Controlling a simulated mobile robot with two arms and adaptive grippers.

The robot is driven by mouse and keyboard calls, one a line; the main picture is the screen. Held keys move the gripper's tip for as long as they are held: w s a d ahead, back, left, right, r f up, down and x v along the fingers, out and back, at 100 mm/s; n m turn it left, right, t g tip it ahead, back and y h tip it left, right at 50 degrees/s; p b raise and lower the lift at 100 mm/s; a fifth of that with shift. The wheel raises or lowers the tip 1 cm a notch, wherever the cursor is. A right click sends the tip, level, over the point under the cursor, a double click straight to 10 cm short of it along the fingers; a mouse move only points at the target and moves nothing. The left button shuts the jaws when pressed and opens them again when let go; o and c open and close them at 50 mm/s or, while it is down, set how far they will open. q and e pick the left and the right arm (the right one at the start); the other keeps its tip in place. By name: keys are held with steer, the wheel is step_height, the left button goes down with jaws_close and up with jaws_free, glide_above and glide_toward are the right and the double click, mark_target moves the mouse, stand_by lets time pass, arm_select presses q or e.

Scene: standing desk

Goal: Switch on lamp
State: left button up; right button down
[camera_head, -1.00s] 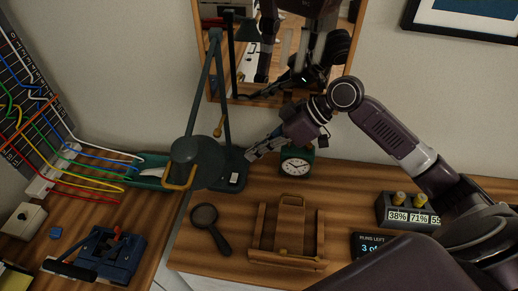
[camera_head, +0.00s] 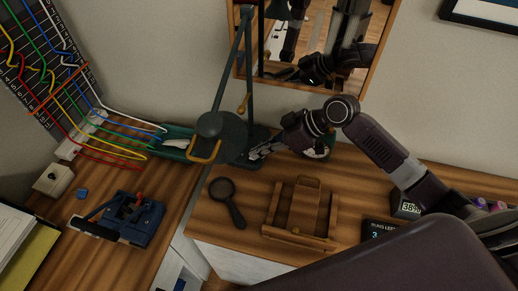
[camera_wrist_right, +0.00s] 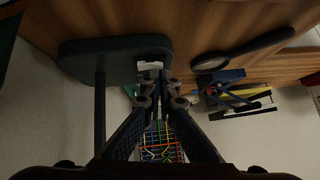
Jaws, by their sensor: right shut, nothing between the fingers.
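The dark green desk lamp (camera_head: 222,128) stands at the back of the desk, its shade hanging in front of its base. I see no glow from it. Its base (camera_wrist_right: 112,55) fills the upper left of the right wrist view, with a white rocker switch (camera_wrist_right: 152,65) at its edge. My right gripper (camera_head: 254,154) is shut and empty, its tips at the lamp base. In the right wrist view its fingertips (camera_wrist_right: 160,84) are right at the switch and partly cover it; I cannot tell whether they touch. My left gripper is not in view.
A clock (camera_head: 322,148) is partly hidden behind my right wrist. A magnifying glass (camera_head: 226,200) and a wooden holder (camera_head: 300,215) lie in front. A green tray (camera_head: 178,142) is left of the lamp, and a mirror (camera_head: 388,40) hangs behind.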

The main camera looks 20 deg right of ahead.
steer(key=shift+s+f+t+h, duration=0.15)
steer(key=shift+f+t+h, duration=0.15)
steer(key=shift+f, duration=0.05)
steer(key=shift+w+d+r, duration=0.2)
steer(key=shift+w+d, duration=0.15)
steer(key=shift+w, duration=0.2)
steer(key=shift+w+d, duration=0.1)
steer(key=shift+w, duration=0.15)
steer(key=shift+s, duration=0.1)
